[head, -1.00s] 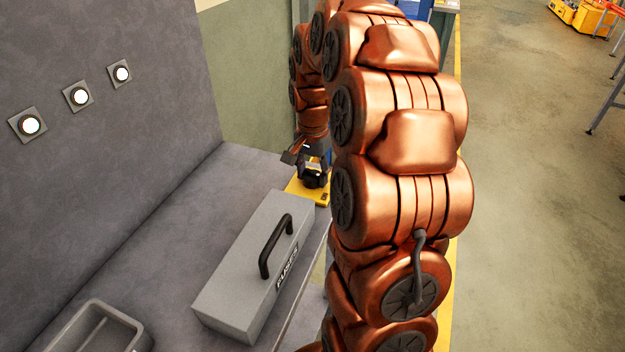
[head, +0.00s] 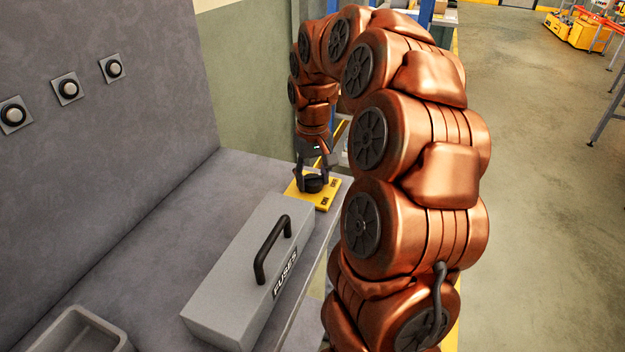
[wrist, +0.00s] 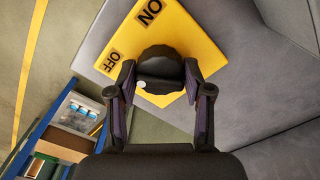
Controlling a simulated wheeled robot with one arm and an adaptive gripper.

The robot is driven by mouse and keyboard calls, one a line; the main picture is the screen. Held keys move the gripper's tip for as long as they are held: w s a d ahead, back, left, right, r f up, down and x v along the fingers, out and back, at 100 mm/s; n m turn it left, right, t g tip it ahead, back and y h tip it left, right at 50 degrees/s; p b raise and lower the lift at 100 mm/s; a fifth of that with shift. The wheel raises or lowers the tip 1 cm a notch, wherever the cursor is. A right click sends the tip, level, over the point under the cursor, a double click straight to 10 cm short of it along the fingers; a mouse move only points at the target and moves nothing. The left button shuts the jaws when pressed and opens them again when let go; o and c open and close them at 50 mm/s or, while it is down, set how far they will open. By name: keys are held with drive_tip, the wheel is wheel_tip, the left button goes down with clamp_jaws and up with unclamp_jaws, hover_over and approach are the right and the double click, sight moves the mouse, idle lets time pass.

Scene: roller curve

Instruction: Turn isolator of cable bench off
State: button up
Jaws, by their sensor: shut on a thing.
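The isolator is a black round knob (head: 313,185) on a yellow plate (head: 328,198) at the far end of the bench. In the wrist view the knob (wrist: 165,53) has a ridged rim and a crossbar, with a white dot at its lower left. The dot is nearer the OFF label (wrist: 113,62) than the ON label (wrist: 150,11). My gripper (head: 314,174) points down over the plate. In the wrist view my gripper (wrist: 161,76) is shut on the knob, one finger on each side. The fingers hide part of its rim.
A grey FUSES box (head: 235,285) with a black handle stands on the grey bench (head: 130,245), in front of the plate. A grey tray (head: 75,330) is at the near left. Three unlit round lamps (head: 68,89) are on the back panel. Open floor lies right.

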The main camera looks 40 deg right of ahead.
sight(312, 175)
drive_tip(key=shift+n, duration=1.2)
drive_tip(key=o, duration=1.1)
drive_tip(key=shift+o, duration=0.2)
wheel_tip(312, 175, up, 12)
drive_tip(key=shift+a, duration=0.1)
